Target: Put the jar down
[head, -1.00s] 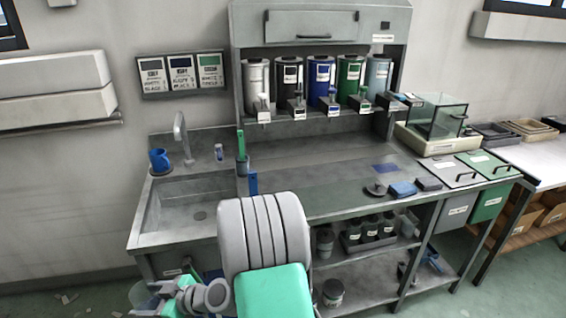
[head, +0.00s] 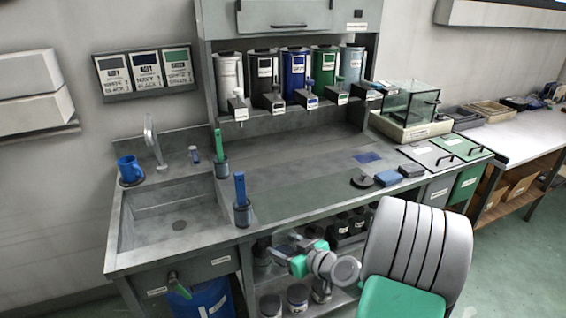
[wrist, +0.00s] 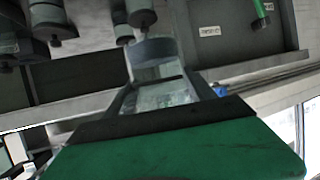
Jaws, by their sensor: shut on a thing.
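The steel worktop (head: 300,185) has a clear middle. A blue-handled tool in a cup (head: 241,205) stands near its front edge beside the sink (head: 170,215). A dark disc (head: 363,182) and blue block (head: 388,178) lie right. Jars (head: 297,297) stand on lower shelves.

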